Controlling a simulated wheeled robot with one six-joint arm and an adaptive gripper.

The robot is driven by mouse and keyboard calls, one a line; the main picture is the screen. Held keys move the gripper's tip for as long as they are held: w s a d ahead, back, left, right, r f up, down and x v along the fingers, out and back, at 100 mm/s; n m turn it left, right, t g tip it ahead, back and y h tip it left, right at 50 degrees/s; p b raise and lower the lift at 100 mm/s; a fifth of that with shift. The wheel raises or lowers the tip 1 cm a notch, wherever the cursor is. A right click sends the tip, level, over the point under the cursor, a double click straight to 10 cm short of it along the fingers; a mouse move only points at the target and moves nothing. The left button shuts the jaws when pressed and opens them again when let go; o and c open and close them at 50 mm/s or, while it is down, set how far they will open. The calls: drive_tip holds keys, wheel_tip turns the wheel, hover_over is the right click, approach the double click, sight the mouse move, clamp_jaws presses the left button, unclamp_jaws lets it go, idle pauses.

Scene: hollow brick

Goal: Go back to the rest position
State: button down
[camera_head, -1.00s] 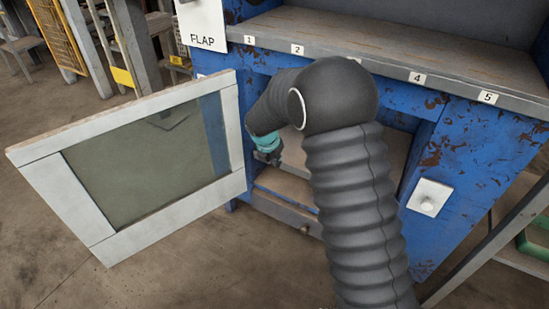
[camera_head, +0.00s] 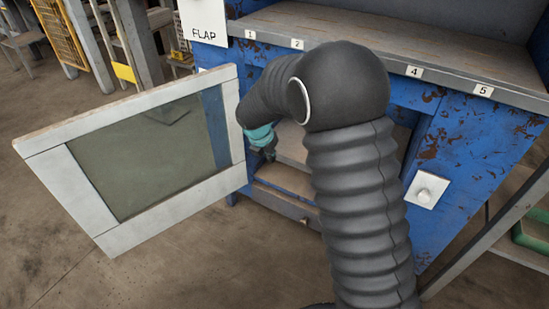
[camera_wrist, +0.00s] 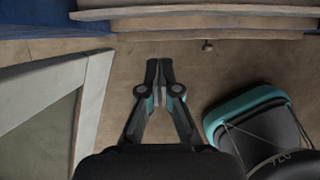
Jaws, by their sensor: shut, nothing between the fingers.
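My gripper (camera_wrist: 159,72) is shut and empty in the wrist view, its fingertips together over the brown floor. In the head view my gripper (camera_head: 268,152) is small and partly hidden by my arm, in front of the opening of the blue cabinet (camera_head: 445,160). The white-framed glass door (camera_head: 140,150) stands swung open to the left of my gripper. Its frame also shows at the left of the wrist view (camera_wrist: 92,100), apart from the fingers.
A worktop (camera_head: 400,50) with numbered labels tops the cabinet. A drawer (camera_head: 285,203) with a small knob sits low in it. A white plate with a knob (camera_head: 427,190) is on the right front. The floor (camera_head: 190,265) in front is clear.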

drive_tip(key=v, duration=0.6)
drive_tip(key=shift+s+a, duration=0.2)
drive_tip(key=shift+a, duration=0.15)
drive_tip(key=s+d+r+m, duration=0.4)
drive_tip(key=s+d+m, duration=0.2)
drive_tip(key=s+m, duration=0.4)
drive_tip(key=s+d+r+m+t+y, duration=0.1)
drive_tip(key=s+d+r+m, duration=0.4)
drive_tip(key=s+m, duration=0.5)
drive_tip(key=s+d+r+m+y, duration=0.1)
drive_tip(key=s+d+r+m, duration=0.4)
drive_tip(key=s+d+m, duration=0.3)
drive_tip(key=s+m, duration=0.2)
drive_tip(key=s, duration=0.1)
drive_tip(key=shift+s+d+t, duration=0.3)
drive_tip(key=shift+d+t, duration=0.1)
